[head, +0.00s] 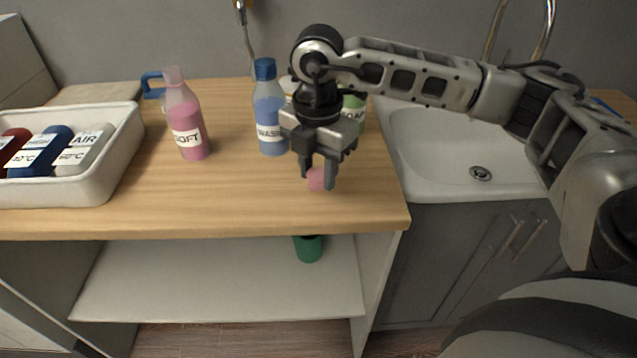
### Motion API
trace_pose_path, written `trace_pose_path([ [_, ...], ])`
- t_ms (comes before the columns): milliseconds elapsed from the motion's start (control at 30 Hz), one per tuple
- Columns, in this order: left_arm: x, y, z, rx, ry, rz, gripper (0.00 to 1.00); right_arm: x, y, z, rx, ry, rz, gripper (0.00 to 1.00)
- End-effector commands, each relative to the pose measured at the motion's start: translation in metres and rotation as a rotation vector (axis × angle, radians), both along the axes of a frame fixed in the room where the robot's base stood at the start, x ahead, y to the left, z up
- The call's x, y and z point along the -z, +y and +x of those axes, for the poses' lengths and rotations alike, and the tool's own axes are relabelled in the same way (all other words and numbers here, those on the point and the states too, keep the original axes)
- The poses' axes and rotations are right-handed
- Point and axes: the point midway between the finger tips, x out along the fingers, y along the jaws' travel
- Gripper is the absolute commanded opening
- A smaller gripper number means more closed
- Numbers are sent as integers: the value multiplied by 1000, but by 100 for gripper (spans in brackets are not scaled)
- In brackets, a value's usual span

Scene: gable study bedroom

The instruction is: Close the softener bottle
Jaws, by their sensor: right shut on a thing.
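The softener bottle (187,118), labelled "SOFT", stands upright on the wooden counter. It holds pink liquid, and its pale neck has no coloured cap on it. My right gripper (318,181) is shut on a small pink cap (317,179) near the counter's front edge, to the right of the softener bottle and apart from it. The fingers point down and partly hide the cap. I cannot tell whether the cap touches the counter. My left gripper is not in view.
A blue-capped "WASH" bottle (269,110) stands between the softener bottle and my right gripper. A green-labelled bottle (354,112) is partly behind my arm. A white bin (118,160) with rolled items stands left, a sink (430,160) right. A green object (308,249) sits on the lower shelf.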

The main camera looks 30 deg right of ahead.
Motion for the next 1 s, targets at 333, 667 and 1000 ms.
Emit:
trace_pose_path([
  [333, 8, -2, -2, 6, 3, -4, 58, -65, 69, -32, -15, -3, 2, 12],
  [667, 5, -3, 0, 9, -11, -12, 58, -91, 118, -55, -8, -1, 1, 12],
  [1000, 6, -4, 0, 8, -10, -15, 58, -95, 126, -59, -3, 1, 1, 12],
])
